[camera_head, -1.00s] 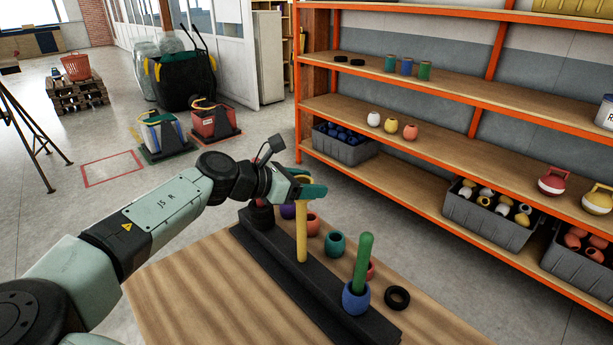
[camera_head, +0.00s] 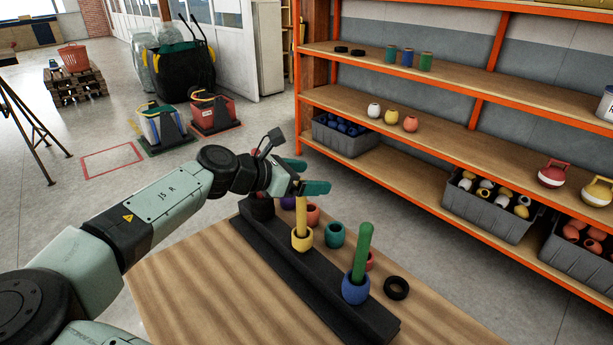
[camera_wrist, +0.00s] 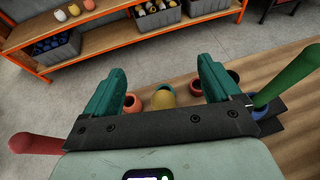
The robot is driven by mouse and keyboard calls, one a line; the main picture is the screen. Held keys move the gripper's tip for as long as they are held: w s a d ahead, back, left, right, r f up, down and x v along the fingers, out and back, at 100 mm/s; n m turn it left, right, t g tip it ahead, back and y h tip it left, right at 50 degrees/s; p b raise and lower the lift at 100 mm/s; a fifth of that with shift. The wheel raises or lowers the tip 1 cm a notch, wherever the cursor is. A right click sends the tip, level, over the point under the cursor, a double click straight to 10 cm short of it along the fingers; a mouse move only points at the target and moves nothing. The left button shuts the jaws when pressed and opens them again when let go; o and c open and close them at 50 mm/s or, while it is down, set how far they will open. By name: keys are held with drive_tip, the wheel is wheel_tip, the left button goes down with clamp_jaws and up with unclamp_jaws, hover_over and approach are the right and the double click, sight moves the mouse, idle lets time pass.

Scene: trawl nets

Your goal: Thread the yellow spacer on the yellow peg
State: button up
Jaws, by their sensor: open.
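The yellow spacer (camera_head: 302,239) is around the lower part of the upright yellow peg (camera_head: 301,213), at the black base bar. The spacer also shows between my fingers in the wrist view (camera_wrist: 163,97). My gripper (camera_head: 306,176) is open and empty, at the top of the yellow peg and well above the spacer. Its two green fingers stand wide apart in the wrist view (camera_wrist: 160,85). The peg's top is partly hidden by my gripper in the head view.
A green peg (camera_head: 362,250) with a blue spacer (camera_head: 355,287) stands on the black base (camera_head: 330,285). A red peg (camera_wrist: 36,144) shows at left in the wrist view. A teal spacer (camera_head: 335,234), an orange one (camera_head: 313,214) and a black ring (camera_head: 397,288) lie behind the base.

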drive_tip(key=v, duration=1)
drive_tip(key=shift+s+a+r, duration=0.2)
drive_tip(key=shift+s+a, duration=0.05)
drive_tip(key=shift+a, duration=0.05)
drive_tip(key=shift+o, duration=0.2)
idle(1.1)
